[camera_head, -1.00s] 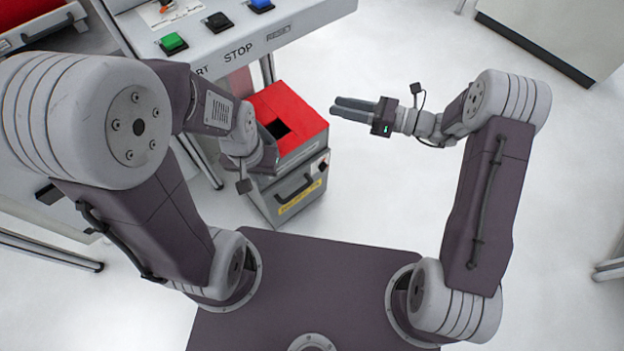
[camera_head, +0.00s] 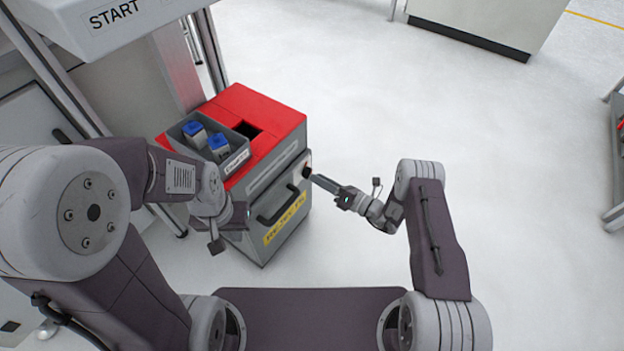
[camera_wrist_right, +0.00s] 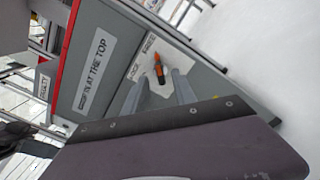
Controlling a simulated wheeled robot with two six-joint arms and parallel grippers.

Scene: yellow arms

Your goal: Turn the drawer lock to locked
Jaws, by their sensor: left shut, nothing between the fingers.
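The drawer lock is a small dark knob (camera_head: 306,171) on the upper right of the drawer cabinet's front. In the right wrist view, the orange and black knob (camera_wrist_right: 158,69) sits on a pale plate with small lettering. Its orange bar runs nearly upright in that picture; I cannot tell surely which setting it marks. My right gripper (camera_head: 318,181) points at the knob from the right. Its two fingers (camera_wrist_right: 158,90) are apart, with the knob showing between and just beyond their tips. My left gripper (camera_head: 242,214) is shut and empty, in front of the drawer, its fingers mostly hidden.
The cabinet has a red top (camera_head: 265,110) with a dark opening and a drawer handle (camera_head: 279,205). A grey bin (camera_head: 238,162) with blue-topped items stands on it. A workbench (camera_head: 110,25) is at the upper left. The floor to the right is clear.

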